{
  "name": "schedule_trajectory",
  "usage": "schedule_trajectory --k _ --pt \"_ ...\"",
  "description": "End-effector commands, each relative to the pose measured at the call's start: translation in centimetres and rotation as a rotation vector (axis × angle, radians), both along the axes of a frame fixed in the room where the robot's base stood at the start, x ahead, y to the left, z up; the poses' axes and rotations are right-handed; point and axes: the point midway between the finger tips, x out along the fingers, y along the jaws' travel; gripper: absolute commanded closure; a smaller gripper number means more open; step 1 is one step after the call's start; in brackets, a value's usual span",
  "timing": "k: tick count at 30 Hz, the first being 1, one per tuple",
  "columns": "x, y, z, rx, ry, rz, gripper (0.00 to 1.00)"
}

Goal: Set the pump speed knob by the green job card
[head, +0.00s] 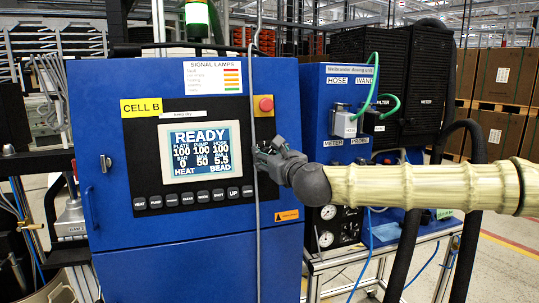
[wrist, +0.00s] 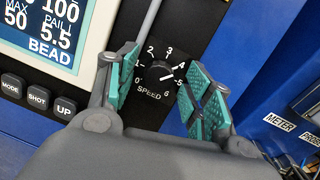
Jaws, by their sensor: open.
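The black speed knob (wrist: 158,72) is on the dark panel, inside a white scale numbered 0 to 6. Its white pointer mark appears to face the 5 side; the exact setting is hard to read. My gripper (wrist: 163,85) is open, with teal pads on either side of the knob. A gap shows between the pads and the knob. In the head view my gripper (head: 264,158) is at the right edge of the blue cabinet's panel and hides the knob. I cannot make out a green job card in either view.
The blue cabinet (head: 185,255) has a READY display (head: 200,150), a row of black buttons and a red stop button (head: 265,104). A grey cable (head: 251,210) hangs down the cabinet front close to my gripper. A second blue cabinet with hoses and gauges stands to the right.

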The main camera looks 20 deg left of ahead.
Motion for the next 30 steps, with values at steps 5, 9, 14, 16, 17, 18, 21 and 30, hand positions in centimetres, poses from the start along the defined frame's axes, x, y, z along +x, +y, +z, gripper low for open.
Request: schedule_trajectory --k 5,9,14,16,17,18,21,30 --pt "-0.02 -0.01 0.0 0.0 0.0 0.0 0.53" --pt "-0.03 -0.01 0.0 0.0 0.0 0.0 0.78" --pt "-0.02 -0.02 0.01 0.0 0.0 0.0 0.95" --pt "-0.02 -0.02 0.02 -0.002 -0.001 0.0 0.95" --pt "-0.02 -0.02 0.03 -0.003 -0.003 0.0 0.95" --pt "-0.01 -0.03 0.04 -0.006 -0.005 0.001 0.95" --pt "-0.01 -0.05 0.09 -0.021 -0.015 0.004 0.95" --pt "0.0 -0.06 0.3 -0.157 -0.108 0.035 0.95"
